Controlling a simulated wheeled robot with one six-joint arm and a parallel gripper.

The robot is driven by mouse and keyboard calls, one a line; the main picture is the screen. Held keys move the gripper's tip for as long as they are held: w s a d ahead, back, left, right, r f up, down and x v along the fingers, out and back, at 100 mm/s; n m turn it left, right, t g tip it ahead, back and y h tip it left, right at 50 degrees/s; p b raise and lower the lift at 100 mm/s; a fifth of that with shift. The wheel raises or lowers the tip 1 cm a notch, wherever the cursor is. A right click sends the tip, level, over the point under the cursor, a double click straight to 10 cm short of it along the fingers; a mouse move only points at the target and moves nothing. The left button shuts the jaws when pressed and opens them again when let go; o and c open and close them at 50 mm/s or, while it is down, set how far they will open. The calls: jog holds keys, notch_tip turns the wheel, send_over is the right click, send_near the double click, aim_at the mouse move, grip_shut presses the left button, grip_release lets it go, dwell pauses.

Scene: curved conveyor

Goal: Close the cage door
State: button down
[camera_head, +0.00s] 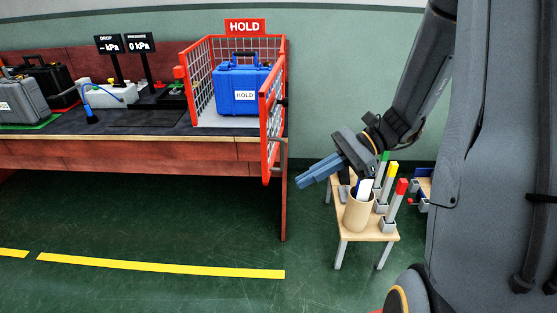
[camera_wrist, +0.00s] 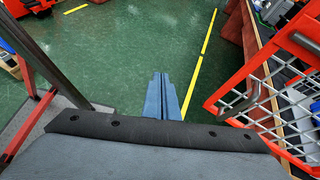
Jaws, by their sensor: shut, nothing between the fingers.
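The red cage (camera_head: 200,84) stands on the right end of the bench, with a HOLD sign above it. Its red-framed mesh door (camera_head: 266,128) is swung open and juts out past the bench's front edge. A blue case (camera_head: 240,90) with a HOLD label sits inside the cage. My gripper (camera_head: 304,180) is shut and empty, to the right of the door and apart from it, lower than the bench top. In the wrist view my gripper (camera_wrist: 163,98) points down over the floor, and the door's red frame and mesh (camera_wrist: 285,90) fill the right side.
A small wooden table (camera_head: 345,222) with a tan cup (camera_head: 358,208) and several coloured-top posts stands below my arm. The floor in front of the bench is clear, with yellow lines.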

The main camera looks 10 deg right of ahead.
jog(key=w+d+m+t+y+b, duration=0.4)
jog(key=w+d+m+t, duration=0.25)
jog(key=w+d, duration=0.25)
jog(key=p, duration=0.2)
send_near(267, 144)
jog(key=shift+n+t, duration=0.25)
jog(key=x, duration=0.6)
jog(key=shift+w+a+f, duration=0.15)
jog(key=shift+w+f, duration=0.05)
jog(key=shift+f, duration=0.1)
